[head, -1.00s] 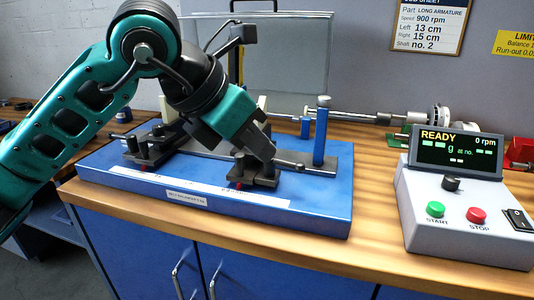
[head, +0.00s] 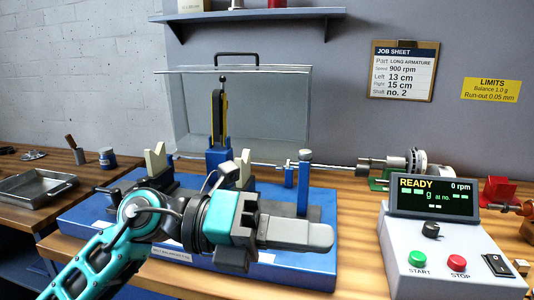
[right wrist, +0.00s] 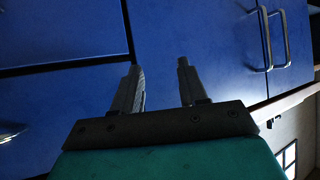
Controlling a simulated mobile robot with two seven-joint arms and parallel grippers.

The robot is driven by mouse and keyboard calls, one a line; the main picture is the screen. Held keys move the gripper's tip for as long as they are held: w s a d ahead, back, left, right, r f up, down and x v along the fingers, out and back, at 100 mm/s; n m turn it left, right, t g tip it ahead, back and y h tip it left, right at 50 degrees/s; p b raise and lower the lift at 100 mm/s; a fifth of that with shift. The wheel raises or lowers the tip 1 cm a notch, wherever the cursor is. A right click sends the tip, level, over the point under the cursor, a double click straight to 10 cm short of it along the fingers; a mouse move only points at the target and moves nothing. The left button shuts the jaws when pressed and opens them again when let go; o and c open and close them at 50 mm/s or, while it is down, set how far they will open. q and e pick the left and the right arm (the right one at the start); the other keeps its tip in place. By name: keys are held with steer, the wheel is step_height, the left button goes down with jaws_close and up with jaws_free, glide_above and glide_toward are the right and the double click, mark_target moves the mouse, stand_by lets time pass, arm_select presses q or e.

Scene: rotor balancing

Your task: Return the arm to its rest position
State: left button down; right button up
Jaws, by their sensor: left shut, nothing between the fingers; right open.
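My left arm comes in from the lower left of the head view. My left gripper (head: 318,236) is shut and empty, pointing right in front of the blue balancing machine (head: 80,216). The arm and gripper hide much of the machine's bed. My right gripper (right wrist: 160,88) shows in the right wrist view. Its two fingers are apart with nothing between them, in front of blue cabinet doors (right wrist: 200,40).
A control box (head: 440,250) reading READY and 0 rpm stands on the right. A clear guard (head: 270,100) stands raised behind the machine. A metal tray (head: 38,188) lies on the left bench. A shelf (head: 260,17) hangs above.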

arm_select(q)
steer(key=w+a+f+n+t+y+p, duration=0.2)
steer(key=w+a+f+n+t, duration=0.3)
steer(key=n+t, duration=0.75)
steer(key=w+a+f+n+t+y+p, duration=0.1)
steer(key=w+a+f+n+t+y, duration=0.45)
steer(key=n, duration=1.15)
steer(key=s+a+f+n+g+y, duration=0.1)
steer(key=s+a+f+n+y, duration=0.1)
steer(key=f, duration=0.6)
steer(key=s+a+f+n+g+y+p, duration=0.1)
steer(key=s+a+f+n+g+y, duration=0.1)
steer(key=s+a+f+n, duration=0.3)
steer(key=s+a+f+n+g+y+p, duration=0.1)
steer(key=s+a+f+n+y, duration=0.3)
steer(key=s+f, duration=0.5)
step_height(320, 180, down, 3)
steer(key=shift+s+a+f+n+g, duration=0.15)
steer(key=shift+a+n+g, duration=0.1)
steer(key=shift+n+g, duration=0.2)
arm_select(e)
steer(key=d+r, duration=0.1)
steer(key=s+d+r, duration=0.1)
steer(key=r, duration=0.1)
steer(key=shift+h, duration=0.4)
